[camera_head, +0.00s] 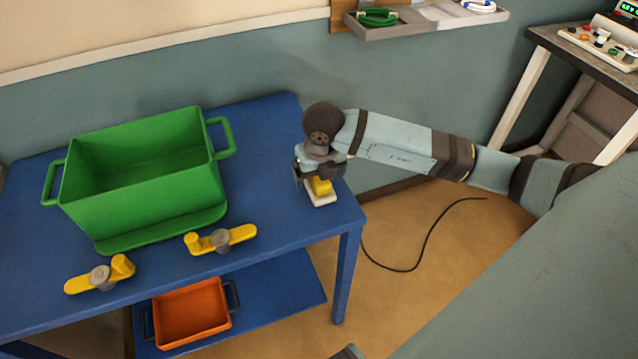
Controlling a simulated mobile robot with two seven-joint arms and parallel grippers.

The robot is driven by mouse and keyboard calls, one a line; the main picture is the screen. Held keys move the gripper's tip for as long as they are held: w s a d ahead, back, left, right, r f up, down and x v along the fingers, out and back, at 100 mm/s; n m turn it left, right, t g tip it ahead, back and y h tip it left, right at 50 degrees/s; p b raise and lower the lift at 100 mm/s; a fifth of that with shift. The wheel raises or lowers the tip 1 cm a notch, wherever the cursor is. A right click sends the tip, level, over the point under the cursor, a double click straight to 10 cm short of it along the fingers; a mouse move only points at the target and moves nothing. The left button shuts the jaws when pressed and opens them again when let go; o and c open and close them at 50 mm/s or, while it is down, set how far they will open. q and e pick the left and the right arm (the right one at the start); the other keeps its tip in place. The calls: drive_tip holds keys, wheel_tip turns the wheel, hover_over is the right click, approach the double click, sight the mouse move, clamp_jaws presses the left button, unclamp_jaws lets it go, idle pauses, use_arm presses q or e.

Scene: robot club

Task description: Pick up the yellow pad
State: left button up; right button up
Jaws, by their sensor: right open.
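The yellow pad (321,187) sits on a white base (321,199) at the right end of the blue table (285,235). My right gripper (317,176) points down directly over the pad and hides its upper part. It is open, and its fingers appear to be on either side of the pad; whether they touch it cannot be told. My left gripper is not in view.
A green bin (140,205) stands on the table's left half. Two yellow levers with grey knobs, left (78,285) and right (243,233), lie along the front edge. An orange tray (192,313) sits on the lower shelf. A wall shelf (430,20) hangs behind.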

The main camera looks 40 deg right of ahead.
wheel_tip(320, 180, down, 3)
drive_tip(key=shift+w+d+r, duration=0.1)
drive_tip(key=shift+w+r, duration=0.05)
drive_tip(key=shift+r, duration=0.05)
drive_tip(key=c, duration=1)
drive_tip(key=shift+r, duration=0.1)
wheel_tip(320, 180, up, 20)
drive_tip(key=shift+f+p, duration=0.1)
drive_tip(key=shift+p, duration=0.6)
drive_tip(key=shift+o, duration=0.4)
